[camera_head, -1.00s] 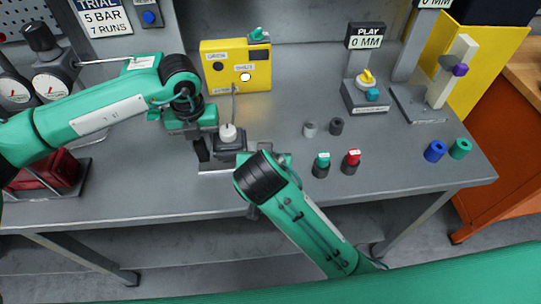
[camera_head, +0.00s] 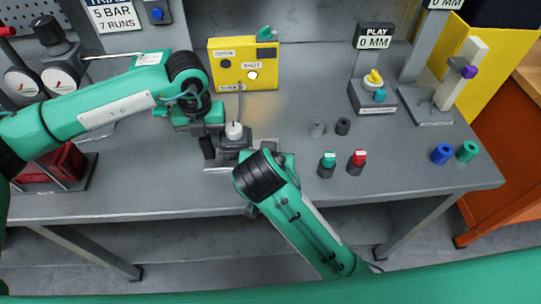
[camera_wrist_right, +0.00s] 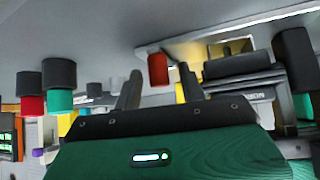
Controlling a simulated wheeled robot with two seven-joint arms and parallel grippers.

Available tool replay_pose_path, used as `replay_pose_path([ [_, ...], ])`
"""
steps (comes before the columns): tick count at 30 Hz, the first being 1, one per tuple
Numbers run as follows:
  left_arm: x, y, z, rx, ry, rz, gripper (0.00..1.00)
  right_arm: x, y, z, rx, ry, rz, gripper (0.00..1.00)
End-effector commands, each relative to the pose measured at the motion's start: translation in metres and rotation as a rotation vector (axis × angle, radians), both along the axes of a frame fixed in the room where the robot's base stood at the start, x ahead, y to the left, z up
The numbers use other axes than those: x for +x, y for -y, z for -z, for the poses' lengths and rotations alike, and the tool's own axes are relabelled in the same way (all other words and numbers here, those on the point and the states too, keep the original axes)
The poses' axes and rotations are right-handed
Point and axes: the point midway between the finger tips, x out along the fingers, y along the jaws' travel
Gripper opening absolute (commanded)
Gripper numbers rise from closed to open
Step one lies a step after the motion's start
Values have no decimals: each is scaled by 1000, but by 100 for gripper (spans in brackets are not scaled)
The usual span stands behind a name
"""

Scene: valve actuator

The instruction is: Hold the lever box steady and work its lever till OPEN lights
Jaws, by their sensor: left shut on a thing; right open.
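The lever box (camera_head: 238,147) is a small dark box with a white knob on top, on a plate on the bench. My left gripper (camera_head: 216,144) is shut on it from the left. My right wrist covers the box's near right side in the head view. In the right wrist view my right gripper (camera_wrist_right: 158,80) is open, with a red grip (camera_wrist_right: 158,67), seemingly the lever's end, showing between its fingers; contact is unclear.
A green-capped part (camera_head: 328,163) and a red-capped part (camera_head: 357,160) stand right of my right wrist. Blue (camera_head: 441,154) and green (camera_head: 467,152) rings lie further right. Bench between is clear.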

Motion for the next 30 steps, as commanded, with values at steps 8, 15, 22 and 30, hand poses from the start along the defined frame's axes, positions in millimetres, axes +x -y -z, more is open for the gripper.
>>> replay_pose_path([
  [8,-1,0,3,2,-5,-1,0,-17,-5,-18,4,3,-2,41],
  [15,-1,-1,3,2,-5,-2,0,-44,-11,-45,3,2,-2,41],
  [22,-1,-1,3,2,-4,-2,0,-53,-12,-53,0,0,0,41],
  [30,-1,-1,3,2,-4,-2,0,-52,-12,-53,0,3,-4,41],
])
